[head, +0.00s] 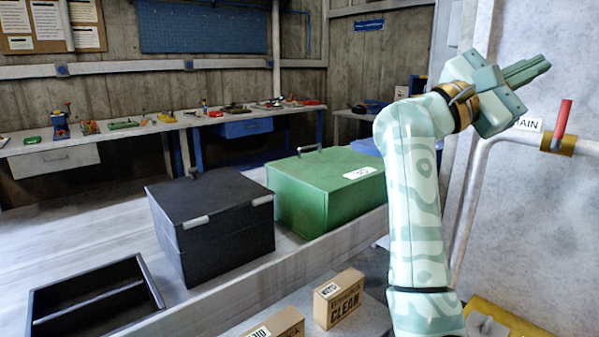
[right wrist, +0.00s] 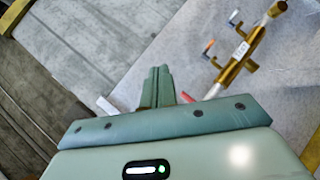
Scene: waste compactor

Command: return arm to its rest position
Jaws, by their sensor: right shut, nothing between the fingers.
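My right arm (head: 412,190) stands raised at the right of the head view, with its forearm upright and its wrist bent over to the right. My right gripper (head: 538,68) is shut and empty, its fingers together and pointing up and right in front of the grey wall. In the right wrist view the closed fingers (right wrist: 157,88) show against the wall, touching nothing that I can see. My left gripper is in neither view.
A pipe with a red-handled brass valve (head: 558,143) runs beside my right gripper; brass valves (right wrist: 237,62) also show in the wrist view. A black box (head: 215,225), a green box (head: 325,185), an open black bin (head: 95,300) and small cardboard boxes (head: 338,297) stand lower left.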

